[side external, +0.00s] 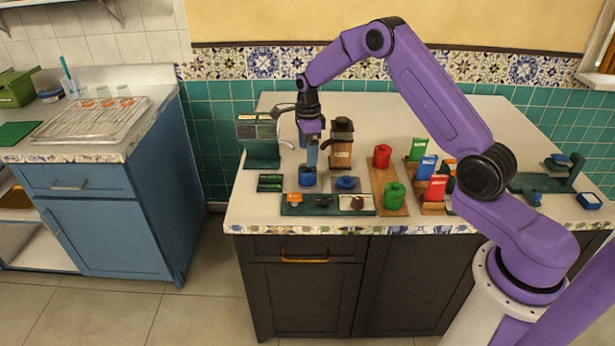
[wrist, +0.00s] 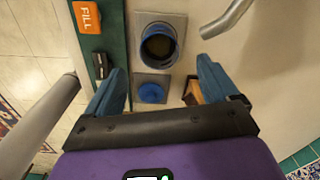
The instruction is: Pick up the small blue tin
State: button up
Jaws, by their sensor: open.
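A blue round container (side external: 307,177) stands below my gripper (side external: 312,163). In the wrist view this container (wrist: 174,50) has an open top and a dark inside, and it sits on a grey square plate (wrist: 179,17). A smaller, lower blue round piece (side external: 346,182) lies on another grey plate to its right; it also shows in the wrist view (wrist: 151,93). Which of the two is the small blue tin I cannot tell for certain. My gripper is open and empty, with its blue fingers (wrist: 160,68) apart and pointing down.
A green panel (side external: 323,209) with an orange FILL button (wrist: 87,17) lies in front. A metal spout (wrist: 225,18) is close to my gripper. A red tin (side external: 382,156) and a green tin (side external: 395,195) stand on a wooden board to the right. Coloured packets (side external: 428,167) stand beyond.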

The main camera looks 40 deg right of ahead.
aim_at(307, 175)
jog(key=shift+s+d+f, duration=0.1)
jog(key=shift+f, duration=2.1)
jog(key=shift+s+d+f, duration=0.1)
jog(key=shift+f, duration=2.1)
jog(key=c, duration=1.2)
jog(key=shift+o, duration=0.2)
jog(key=shift+r, duration=0.15)
